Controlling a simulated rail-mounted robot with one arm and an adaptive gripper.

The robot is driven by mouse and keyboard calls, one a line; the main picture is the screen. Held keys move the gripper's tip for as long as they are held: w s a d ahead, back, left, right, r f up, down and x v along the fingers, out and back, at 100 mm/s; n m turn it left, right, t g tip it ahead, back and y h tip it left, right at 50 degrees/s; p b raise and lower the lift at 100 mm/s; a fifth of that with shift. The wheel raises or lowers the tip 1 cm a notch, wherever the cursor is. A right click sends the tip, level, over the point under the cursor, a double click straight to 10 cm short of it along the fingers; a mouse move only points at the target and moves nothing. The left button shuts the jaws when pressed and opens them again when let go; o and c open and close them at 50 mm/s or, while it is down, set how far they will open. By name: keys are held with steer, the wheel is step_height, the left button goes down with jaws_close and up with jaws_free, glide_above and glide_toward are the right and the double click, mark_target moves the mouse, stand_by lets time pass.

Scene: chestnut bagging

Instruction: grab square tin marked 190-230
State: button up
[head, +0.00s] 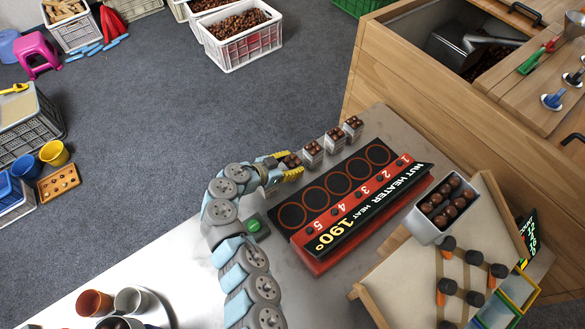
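Several small square tins filled with chestnuts stand in a slanting row along the worktop edge behind the heater. The nearest tin (291,160) is at my gripper (288,167), with a yellow-tipped finger on either side of it. I cannot tell whether the fingers touch it. The other tins, a second tin (312,154), a third tin (334,142) and a far tin (352,130), stand farther up to the right, clear of my gripper. Any marking such as 190-230 is too small to read on the tins.
The red and black nut heater (335,205), showing 190°, lies just right of my gripper. A larger square container of chestnuts (432,229) stands at its right. A wooden cabinet (415,85) rises behind. Cups (95,303) stand at the lower left.

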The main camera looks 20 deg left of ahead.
steer(key=c, duration=0.3)
steer(key=shift+r, duration=0.1)
